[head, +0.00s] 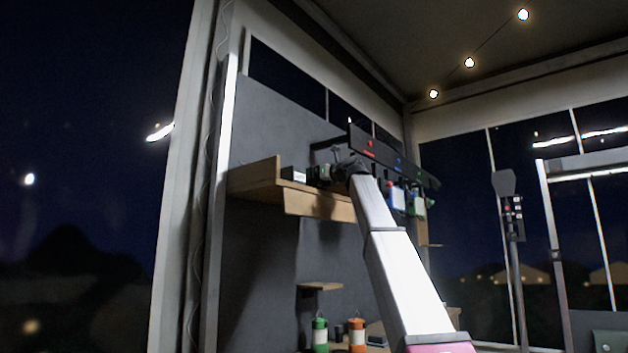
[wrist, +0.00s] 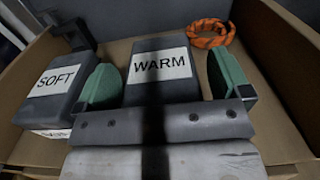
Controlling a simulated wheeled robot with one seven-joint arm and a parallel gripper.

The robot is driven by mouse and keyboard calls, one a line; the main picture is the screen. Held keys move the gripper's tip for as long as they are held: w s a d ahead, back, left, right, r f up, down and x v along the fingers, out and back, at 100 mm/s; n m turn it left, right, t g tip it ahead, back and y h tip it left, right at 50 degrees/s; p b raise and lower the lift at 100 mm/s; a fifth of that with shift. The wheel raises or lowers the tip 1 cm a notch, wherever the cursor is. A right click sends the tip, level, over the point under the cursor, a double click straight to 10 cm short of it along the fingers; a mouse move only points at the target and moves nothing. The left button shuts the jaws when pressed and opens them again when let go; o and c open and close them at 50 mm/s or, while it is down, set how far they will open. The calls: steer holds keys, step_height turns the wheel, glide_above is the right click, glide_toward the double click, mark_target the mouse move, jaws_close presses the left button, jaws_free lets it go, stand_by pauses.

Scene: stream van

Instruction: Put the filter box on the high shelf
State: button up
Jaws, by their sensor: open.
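My gripper (wrist: 166,82) is open over the wooden high shelf (head: 255,180). Its two green finger pads stand on either side of a dark grey box labelled WARM (wrist: 150,62), with a visible gap at least on the right. A second dark grey box labelled SOFT (wrist: 52,88) stands just left of the left pad. Both look like filter boxes, and I cannot tell which one the task means. In the head view my gripper (head: 322,173) is small and partly hidden by my arm, beside a small box with a white label (head: 293,175).
An orange coiled ring (wrist: 211,33) lies at the shelf's back right. Bare shelf shows to the right of the fingers. A dark rail (head: 390,158) with hanging bottles runs beside my wrist. A small lower shelf (head: 320,286) and green (head: 320,334) and orange (head: 357,334) canisters are below.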

steer(key=v, duration=1.1)
steer(key=shift+s+d, duration=0.3)
stand_by(0.8)
